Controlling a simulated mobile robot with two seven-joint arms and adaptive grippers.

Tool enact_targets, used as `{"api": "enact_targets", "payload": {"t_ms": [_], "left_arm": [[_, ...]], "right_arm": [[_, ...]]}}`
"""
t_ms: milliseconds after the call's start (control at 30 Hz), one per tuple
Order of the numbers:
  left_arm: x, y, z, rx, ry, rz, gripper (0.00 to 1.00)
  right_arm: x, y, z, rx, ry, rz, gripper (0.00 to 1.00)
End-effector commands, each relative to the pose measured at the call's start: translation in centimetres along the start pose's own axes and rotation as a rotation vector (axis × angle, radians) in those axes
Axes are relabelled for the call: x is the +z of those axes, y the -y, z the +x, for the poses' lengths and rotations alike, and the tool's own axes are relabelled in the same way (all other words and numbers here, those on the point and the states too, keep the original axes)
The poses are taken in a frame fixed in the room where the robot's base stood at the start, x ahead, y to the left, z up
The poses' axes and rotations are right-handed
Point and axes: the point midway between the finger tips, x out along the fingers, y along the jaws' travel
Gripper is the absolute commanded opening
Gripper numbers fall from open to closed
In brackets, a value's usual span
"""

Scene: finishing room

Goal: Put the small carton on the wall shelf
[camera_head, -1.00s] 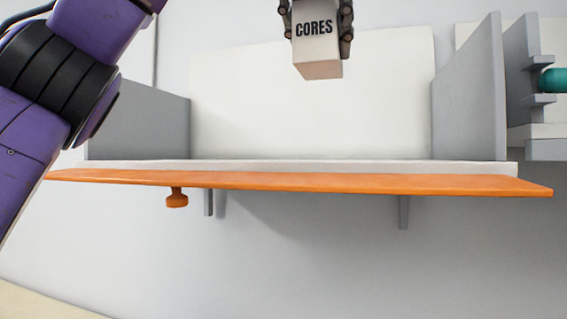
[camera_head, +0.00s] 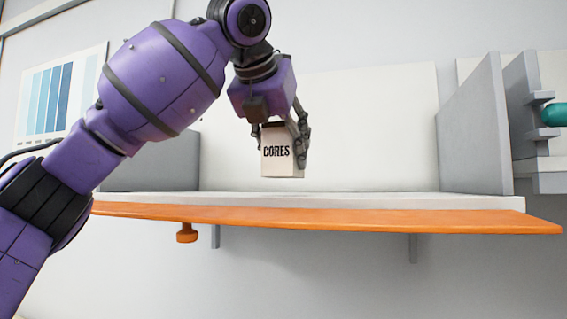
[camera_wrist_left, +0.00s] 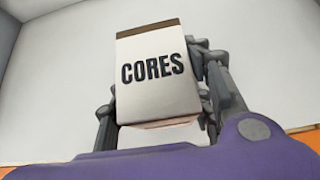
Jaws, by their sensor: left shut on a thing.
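The small carton (camera_head: 281,153) is a white box with a dark top edge and the word CORES on its front. My left gripper (camera_head: 284,142) is shut on it from above. In the head view the carton hangs upright, its bottom a little above the level of the wall shelf's surface (camera_head: 350,199). I cannot tell for sure how far over the shelf it is. The carton (camera_wrist_left: 162,72) also shows between the fingers in the left wrist view. The wall shelf has a white board, grey side walls and a white back panel. My right gripper is out of view.
An orange flap or strip (camera_head: 340,217) with a round knob (camera_head: 187,233) runs along the shelf's front. A grey side wall (camera_head: 478,130) closes the right end. Beyond it is a rack with a teal object (camera_head: 553,114). A blue colour chart (camera_head: 55,95) hangs at left. The shelf board looks empty.

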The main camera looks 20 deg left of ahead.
Motion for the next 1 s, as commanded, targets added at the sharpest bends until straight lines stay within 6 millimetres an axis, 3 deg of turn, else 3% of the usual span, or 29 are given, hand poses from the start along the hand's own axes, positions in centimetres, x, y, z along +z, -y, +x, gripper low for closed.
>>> {"api": "enact_targets", "payload": {"t_ms": [200, 600, 633, 767, 1000], "left_arm": [[-2.3, -0.1, 1.8, 0.000, 0.000, -0.002, 0.08], [-2.7, -0.1, 2.1, 0.000, -0.001, -0.002, 0.08], [-2.7, -0.1, 2.1, 0.000, -0.002, -0.002, 0.50], [-2.7, -0.1, 2.1, 0.000, -0.002, -0.002, 0.65], [-2.7, -0.1, 2.1, 0.000, -0.002, -0.002, 0.65]], "right_arm": [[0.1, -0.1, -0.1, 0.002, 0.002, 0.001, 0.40], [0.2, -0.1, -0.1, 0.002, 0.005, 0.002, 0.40], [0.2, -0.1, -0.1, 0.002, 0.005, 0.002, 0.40], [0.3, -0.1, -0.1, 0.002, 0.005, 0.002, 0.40], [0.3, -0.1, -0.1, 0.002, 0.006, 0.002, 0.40]]}}
